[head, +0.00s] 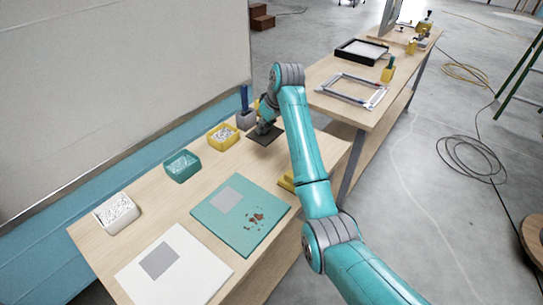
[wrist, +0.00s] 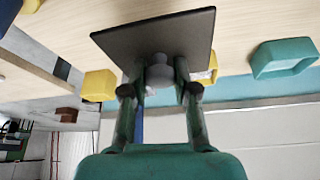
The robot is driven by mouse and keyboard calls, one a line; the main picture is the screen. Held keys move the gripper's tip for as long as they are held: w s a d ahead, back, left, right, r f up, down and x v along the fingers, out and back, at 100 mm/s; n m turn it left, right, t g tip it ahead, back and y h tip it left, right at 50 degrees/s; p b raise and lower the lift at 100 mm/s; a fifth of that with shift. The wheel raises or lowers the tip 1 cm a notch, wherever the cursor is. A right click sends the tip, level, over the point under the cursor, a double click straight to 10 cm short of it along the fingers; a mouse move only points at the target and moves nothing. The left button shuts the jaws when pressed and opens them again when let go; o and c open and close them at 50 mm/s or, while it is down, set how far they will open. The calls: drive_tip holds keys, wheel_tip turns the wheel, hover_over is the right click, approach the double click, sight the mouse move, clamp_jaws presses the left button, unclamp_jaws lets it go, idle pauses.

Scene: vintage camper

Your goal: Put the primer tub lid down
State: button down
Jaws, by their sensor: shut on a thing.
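The primer tub lid is a dark square plate with a grey knob. In the wrist view the lid (wrist: 155,35) is in front of my gripper (wrist: 160,82), whose fingers are shut on its knob. In the head view my gripper (head: 266,127) is over the far end of the near bench, with the lid (head: 268,138) below it. The lid looks level and very close to the bench top; I cannot tell whether it touches. No tub clearly shows beneath the lid. My fingers partly hide the knob.
On the near bench (head: 150,215) stand a grey holder (head: 245,119) with a blue handle, a yellow tub (head: 223,136), a teal tub (head: 182,166) and a white tub (head: 117,213). A teal board (head: 225,228), a white board (head: 205,270) and a yellow block (head: 286,182) lie nearer.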

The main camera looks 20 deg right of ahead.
sight(271, 137)
wheel_tip(271, 137, down, 10)
drive_tip(key=shift+r, duration=0.25)
drive_tip(key=shift+f, duration=0.1)
drive_tip(key=c, duration=0.9)
unclamp_jaws()
drive_tip(key=v, duration=1.2)
